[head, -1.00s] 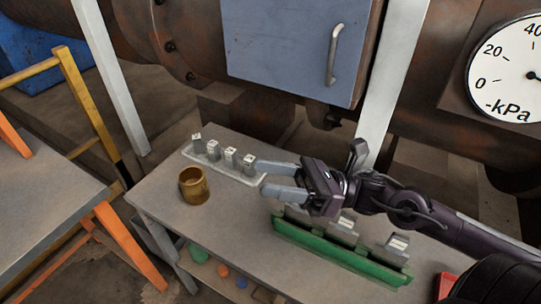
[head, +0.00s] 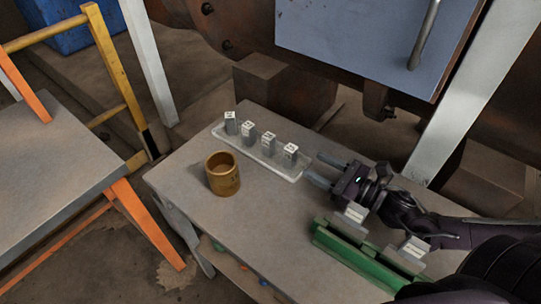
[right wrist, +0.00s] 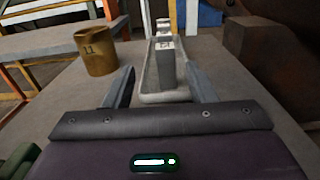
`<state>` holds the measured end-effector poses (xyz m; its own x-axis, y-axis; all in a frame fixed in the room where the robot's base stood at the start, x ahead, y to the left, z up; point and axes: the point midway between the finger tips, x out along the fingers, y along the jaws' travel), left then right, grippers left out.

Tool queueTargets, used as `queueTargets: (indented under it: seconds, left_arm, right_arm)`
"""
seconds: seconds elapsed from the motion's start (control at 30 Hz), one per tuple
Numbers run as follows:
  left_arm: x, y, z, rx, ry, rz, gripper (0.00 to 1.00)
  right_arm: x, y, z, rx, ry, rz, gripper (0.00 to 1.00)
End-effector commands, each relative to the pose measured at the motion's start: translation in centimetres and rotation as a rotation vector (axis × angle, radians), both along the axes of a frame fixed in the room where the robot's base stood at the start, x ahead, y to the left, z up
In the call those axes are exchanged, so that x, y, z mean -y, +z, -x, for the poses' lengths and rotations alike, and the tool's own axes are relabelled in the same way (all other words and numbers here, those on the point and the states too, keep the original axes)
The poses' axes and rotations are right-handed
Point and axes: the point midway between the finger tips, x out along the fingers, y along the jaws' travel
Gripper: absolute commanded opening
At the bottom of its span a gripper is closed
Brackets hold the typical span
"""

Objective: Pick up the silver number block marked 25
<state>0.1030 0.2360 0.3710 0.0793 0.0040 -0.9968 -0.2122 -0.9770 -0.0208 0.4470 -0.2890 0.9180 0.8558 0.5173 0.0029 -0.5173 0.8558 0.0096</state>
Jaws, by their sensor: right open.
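Several silver number blocks stand upright in a row in a pale shallow tray (head: 282,170) on the grey table. The nearest block (head: 290,155) is at the tray's right end; the farthest (head: 230,124) is at its left end. My left gripper is out of view.
A brown cup (head: 222,174) marked 11 stands left of the tray. A green rack (head: 366,256) with silver pieces lies below my right arm. A rusty box (head: 270,95) and blue cabinet (head: 365,35) stand behind the table. Table space before the tray is clear.

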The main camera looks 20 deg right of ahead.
Motion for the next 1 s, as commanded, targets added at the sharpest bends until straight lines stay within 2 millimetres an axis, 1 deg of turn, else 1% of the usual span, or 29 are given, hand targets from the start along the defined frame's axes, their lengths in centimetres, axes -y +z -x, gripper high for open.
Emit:
queueTargets:
  seconds: [0.03,0.23,0.47,0.7,0.8,1.0]
  left_arm:
    - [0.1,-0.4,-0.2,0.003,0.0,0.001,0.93]
    - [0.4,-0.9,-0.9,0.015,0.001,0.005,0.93]
    - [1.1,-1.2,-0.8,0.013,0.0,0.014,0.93]
    - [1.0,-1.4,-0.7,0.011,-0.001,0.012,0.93]
    - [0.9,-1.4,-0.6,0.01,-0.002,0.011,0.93]
    - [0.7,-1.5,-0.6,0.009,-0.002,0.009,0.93]
  right_arm:
    - [0.2,-0.5,-0.2,0.001,-0.011,0.008,0.51]
    - [-0.6,-0.5,-1.8,0.003,-0.015,0.01,0.51]
    - [-1.1,-0.4,-2.9,0.003,-0.016,0.009,0.51]
    - [-2.1,-0.3,-5.5,0.005,-0.015,0.006,0.51]
    - [-2.6,-0.3,-6.3,0.004,-0.015,0.008,0.51]
    - [-3.1,-0.4,-6.9,0.0,-0.012,0.009,0.51]
